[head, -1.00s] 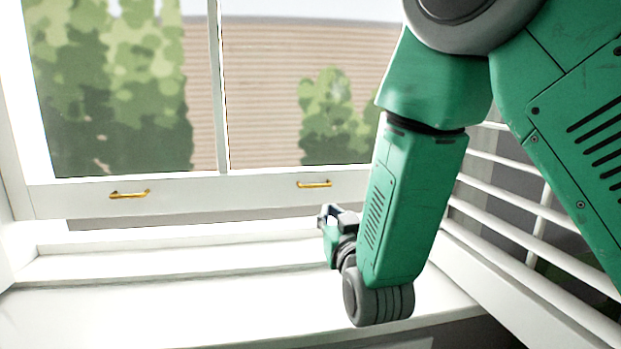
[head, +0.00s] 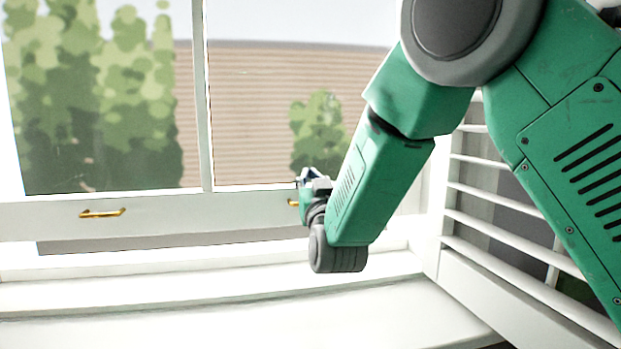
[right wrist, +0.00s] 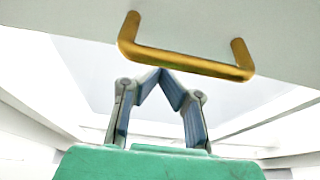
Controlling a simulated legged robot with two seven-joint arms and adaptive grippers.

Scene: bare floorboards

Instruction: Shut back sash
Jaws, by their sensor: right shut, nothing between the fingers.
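The window's white sash (head: 240,212) spans the head view, with a dark gap between its bottom rail and the sill. One brass handle (head: 102,213) is on the left of the rail. The other brass handle (head: 293,203) is on the right, mostly hidden behind my right gripper (head: 314,180). In the right wrist view this right handle (right wrist: 185,62) crosses the top of the picture. My right gripper (right wrist: 160,70) is shut and empty, its fingertips meeting just below the handle bar; whether they touch it I cannot tell. My left gripper is not in view.
A white sill (head: 200,290) runs below the sash. A white louvred shutter (head: 500,200) stands at the right, close to my right arm. The sill to the left is clear. Trees and a brown sided wall show through the glass.

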